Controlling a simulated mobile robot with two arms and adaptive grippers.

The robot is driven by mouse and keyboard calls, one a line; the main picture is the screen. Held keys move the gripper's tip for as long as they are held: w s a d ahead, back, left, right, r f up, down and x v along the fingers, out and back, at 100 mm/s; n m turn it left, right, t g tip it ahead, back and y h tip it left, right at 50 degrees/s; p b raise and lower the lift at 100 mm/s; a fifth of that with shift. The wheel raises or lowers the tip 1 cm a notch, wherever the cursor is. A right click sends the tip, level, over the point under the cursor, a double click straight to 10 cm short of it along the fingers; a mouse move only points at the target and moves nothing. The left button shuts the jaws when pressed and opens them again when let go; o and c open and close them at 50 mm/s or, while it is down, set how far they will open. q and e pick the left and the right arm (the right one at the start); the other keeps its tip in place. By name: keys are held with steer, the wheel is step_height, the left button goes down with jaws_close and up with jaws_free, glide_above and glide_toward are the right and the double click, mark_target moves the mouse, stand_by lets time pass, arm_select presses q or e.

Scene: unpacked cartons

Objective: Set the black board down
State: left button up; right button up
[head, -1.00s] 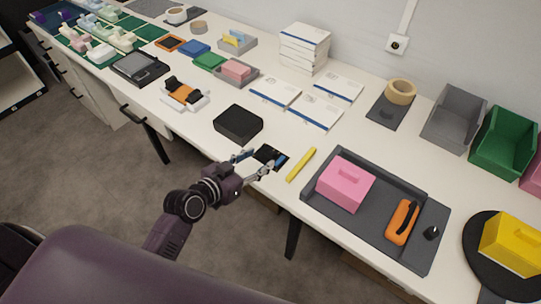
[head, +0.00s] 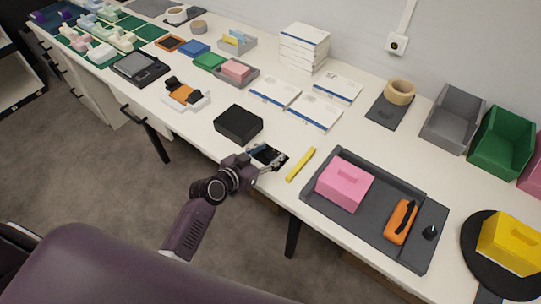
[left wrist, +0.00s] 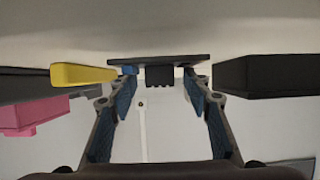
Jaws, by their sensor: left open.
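The black board (head: 267,155) is a small dark plate with a blue part, at the table's front edge, between the black box and the yellow bar. My left gripper (head: 264,160) is at the board, its fingers spread and partly covering it. In the left wrist view the board (left wrist: 180,61) shows edge-on, against the pale table surface, with a dark block on it between my fingertips (left wrist: 160,83). Both blue finger pads stand clear of that block. I cannot tell whether the fingertips touch the board. My right gripper is not in view.
The black box (head: 238,124) sits close on the left, and the yellow bar (head: 301,164) close on the right. A dark grey tray (head: 370,225) holds a pink block and an orange tool. White booklets (head: 315,111) lie behind. Bare table lies between the booklets and the board.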

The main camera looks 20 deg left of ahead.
arm_select(q)
jaws_close()
